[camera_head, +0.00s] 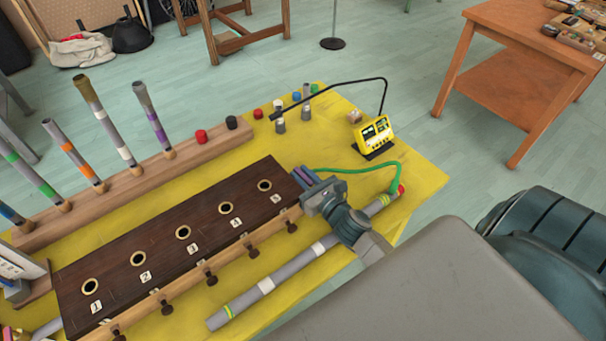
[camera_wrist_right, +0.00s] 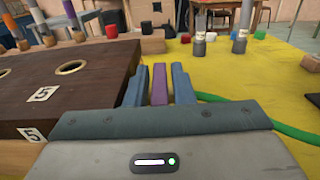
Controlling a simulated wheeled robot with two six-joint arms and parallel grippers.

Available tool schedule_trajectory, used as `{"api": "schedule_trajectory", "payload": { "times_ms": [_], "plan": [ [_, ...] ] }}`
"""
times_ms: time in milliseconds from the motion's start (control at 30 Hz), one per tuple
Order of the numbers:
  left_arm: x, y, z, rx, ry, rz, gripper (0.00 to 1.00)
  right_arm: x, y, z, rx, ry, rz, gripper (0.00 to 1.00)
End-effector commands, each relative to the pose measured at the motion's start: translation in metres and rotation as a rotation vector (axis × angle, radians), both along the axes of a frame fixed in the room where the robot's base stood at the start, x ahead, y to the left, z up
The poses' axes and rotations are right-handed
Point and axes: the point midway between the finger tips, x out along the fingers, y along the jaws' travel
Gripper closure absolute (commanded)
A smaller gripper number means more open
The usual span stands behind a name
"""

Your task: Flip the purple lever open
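The purple lever (camera_wrist_right: 159,85) is a narrow upright-looking piece in the right wrist view, at the right end of the dark wooden box (camera_head: 185,230). It also shows in part in the head view (camera_head: 304,176). My right gripper (camera_wrist_right: 160,92) has its two blue-grey fingers on either side of the lever, with thin gaps visible between them and it. In the head view my right gripper (camera_head: 303,178) reaches in from the lower right to the box's end. The lever's base is hidden behind the gripper body. My left gripper is not in view.
The box has numbered holes and dark pegs along its front. A green hose (camera_head: 350,170) curves beside my right gripper, and a grey tube (camera_head: 300,258) lies in front. A yellow device (camera_head: 373,133) stands at the back right. Banded tubes rise from a wooden rail (camera_head: 120,190).

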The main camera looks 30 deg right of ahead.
Motion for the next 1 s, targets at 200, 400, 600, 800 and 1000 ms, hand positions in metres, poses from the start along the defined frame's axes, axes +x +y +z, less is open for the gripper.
{"api": "schedule_trajectory", "payload": {
  "times_ms": [200, 400, 600, 800, 1000],
  "plan": [
    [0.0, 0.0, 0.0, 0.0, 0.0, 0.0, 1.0, 0.0, 0.0, 0.0, 0.0, 0.0, 0.0, 1.0],
    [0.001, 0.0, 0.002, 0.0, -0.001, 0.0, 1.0, 0.0, 0.0, 0.001, -0.002, 0.0, 0.005, 1.0],
    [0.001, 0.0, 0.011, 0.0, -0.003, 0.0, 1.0, 0.0, -0.002, 0.002, -0.002, 0.002, 0.038, 1.0],
    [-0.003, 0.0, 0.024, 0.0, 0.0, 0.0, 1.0, 0.001, -0.004, 0.003, -0.002, 0.002, 0.11, 1.0],
    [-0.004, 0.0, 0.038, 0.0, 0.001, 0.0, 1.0, 0.002, -0.008, 0.003, -0.005, 0.003, 0.232, 1.0]
  ]
}}
